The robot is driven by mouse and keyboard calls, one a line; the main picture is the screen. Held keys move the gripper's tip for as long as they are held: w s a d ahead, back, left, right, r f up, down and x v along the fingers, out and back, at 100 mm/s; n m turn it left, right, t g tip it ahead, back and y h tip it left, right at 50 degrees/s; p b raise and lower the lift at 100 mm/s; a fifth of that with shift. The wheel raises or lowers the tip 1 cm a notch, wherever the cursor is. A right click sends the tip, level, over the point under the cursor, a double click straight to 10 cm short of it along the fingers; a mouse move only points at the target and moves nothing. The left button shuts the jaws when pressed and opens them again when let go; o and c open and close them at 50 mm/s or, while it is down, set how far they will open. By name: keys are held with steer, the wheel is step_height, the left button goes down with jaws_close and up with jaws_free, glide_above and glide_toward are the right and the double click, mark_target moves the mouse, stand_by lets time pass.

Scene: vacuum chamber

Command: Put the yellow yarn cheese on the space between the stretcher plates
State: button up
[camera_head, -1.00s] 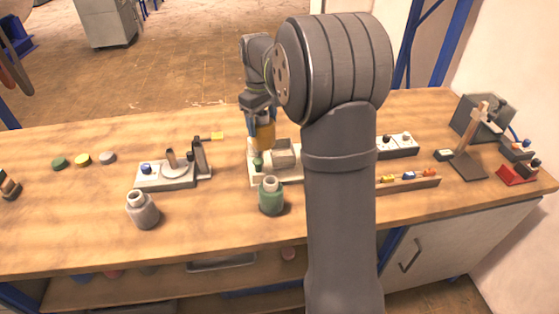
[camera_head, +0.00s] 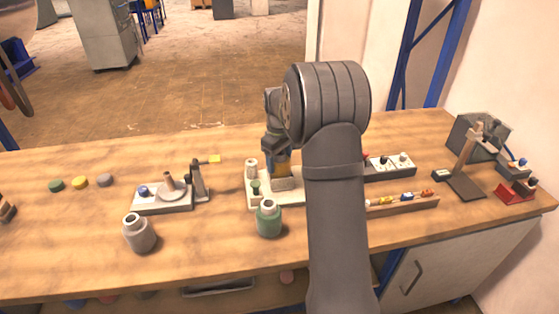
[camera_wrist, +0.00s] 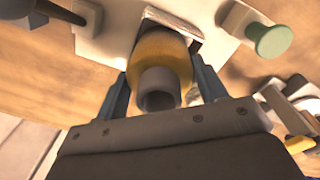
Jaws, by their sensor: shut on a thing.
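My gripper (camera_wrist: 160,75) is shut on the yellow yarn cheese (camera_wrist: 160,52), a yellow roll on a grey tube, with one finger on each side. In the head view the cheese (camera_head: 283,169) shows as a small yellow patch under my gripper (camera_head: 277,158), partly hidden by my arm. It is over the grey block-like part (camera_head: 288,184) of a white-based fixture (camera_head: 262,202), which appears to be the stretcher plates. In the wrist view a pale plate edge (camera_wrist: 176,20) lies just beyond the cheese. The gap is hidden, and I cannot tell whether the cheese touches the plates.
The fixture also carries a white cylinder (camera_head: 251,167) and a green post (camera_head: 256,188), close to my gripper's left. A green jar (camera_head: 268,219) stands in front. A grey jar (camera_head: 140,234) and another white-based device (camera_head: 160,199) stand left. A dark socket strip (camera_head: 390,166) is right.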

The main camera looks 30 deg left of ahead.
steer(key=shift+f, duration=0.2)
steer(key=shift+f, duration=0.15)
steer(key=o, duration=1.1)
steer(key=shift+c, duration=0.2)
step_height(320, 180, up, 12)
steer(key=shift+s+r, duration=0.2)
